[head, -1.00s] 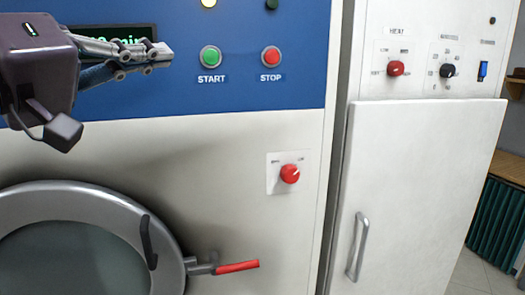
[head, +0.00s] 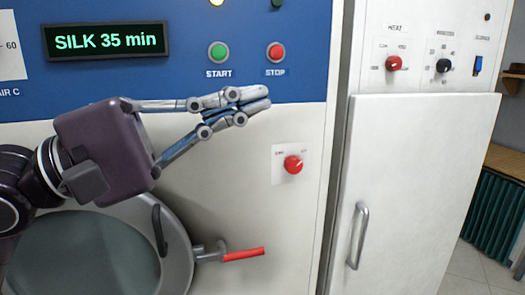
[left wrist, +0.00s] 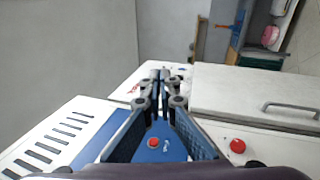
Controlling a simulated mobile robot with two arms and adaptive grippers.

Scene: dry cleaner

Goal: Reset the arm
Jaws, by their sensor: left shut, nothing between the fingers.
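My left gripper (head: 252,104) reaches in from the left in the head view, in front of the machine's panel, below the green START button (head: 218,52) and the red STOP button (head: 275,52). Its fingers are closed together with nothing between them. In the left wrist view the closed fingers (left wrist: 164,76) point away over the machine front. The display (head: 107,41) reads "SILK 35 min". My right gripper is not in view.
The round door (head: 178,240) with a red handle (head: 243,254) is at the lower left, partly behind my arm. A white cabinet (head: 420,190) with a bar handle (head: 358,236) stands at the right. Grey floor shows at far right.

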